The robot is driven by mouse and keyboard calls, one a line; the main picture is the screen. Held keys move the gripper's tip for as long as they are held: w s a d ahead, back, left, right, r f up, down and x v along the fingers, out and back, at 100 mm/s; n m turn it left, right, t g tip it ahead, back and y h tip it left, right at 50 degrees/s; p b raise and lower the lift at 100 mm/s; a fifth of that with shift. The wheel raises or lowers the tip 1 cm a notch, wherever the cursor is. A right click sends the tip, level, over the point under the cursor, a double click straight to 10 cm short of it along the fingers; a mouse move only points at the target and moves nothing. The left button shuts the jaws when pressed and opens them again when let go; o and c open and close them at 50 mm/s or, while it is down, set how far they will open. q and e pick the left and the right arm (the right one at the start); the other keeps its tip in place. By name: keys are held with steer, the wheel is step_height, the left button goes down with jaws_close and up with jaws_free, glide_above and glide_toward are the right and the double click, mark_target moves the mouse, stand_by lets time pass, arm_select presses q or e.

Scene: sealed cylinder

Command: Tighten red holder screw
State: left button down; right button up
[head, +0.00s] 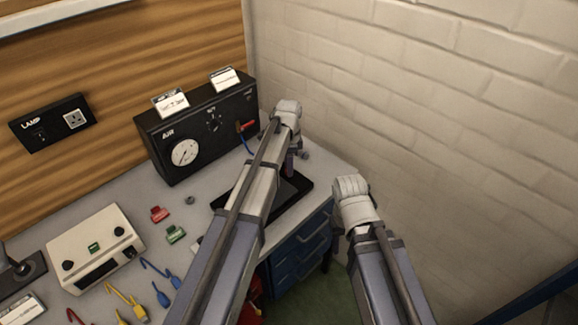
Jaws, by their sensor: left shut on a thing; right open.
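My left arm reaches over the bench to a dark flat plate (297,188) near the right edge. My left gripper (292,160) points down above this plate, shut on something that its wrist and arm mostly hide. I cannot make out the red holder or its screw; the arm covers that spot. My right gripper (351,190) is off the bench's right side, in front of the drawers, open and apart from anything; its fingertips are hard to see.
A black AIR box (158,140) with a gauge and red valve stands at the back. Red (159,214) and green (175,234) pieces lie left of my arm, near a beige device (88,238) and coloured cables. Blue drawers (302,250) are below; a brick wall (450,130) bounds the right.

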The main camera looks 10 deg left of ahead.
arm_select(q)
steer(key=c, duration=0.8)
jaws_free()
steer(key=shift+c, duration=0.2)
steer(key=shift+r, duration=0.15)
step_height(320, 180, up, 8)
steer(key=p, duration=0.8)
steer(key=shift+f, duration=0.2)
steer(key=shift+s+f, duration=0.1)
steer(key=shift+s, duration=0.1)
steer(key=s+d+f+n+b, duration=0.1)
steer(key=s+d+n, duration=0.1)
steer(key=s, duration=0.6)
steer(key=s+d+f+n+b, duration=0.2)
steer(key=s+d+n, duration=0.1)
steer(key=s, duration=0.6)
steer(key=s+d+f+n+y+b, duration=0.1)
steer(key=s+d+n+b, duration=0.1)
steer(key=s, duration=0.6)
steer(key=d+n, duration=0.1)
steer(key=n, duration=0.1)
steer(key=shift+s+d+f+n, duration=0.2)
steer(key=shift+s+f+n, duration=0.1)
steer(key=shift+n, duration=0.1)
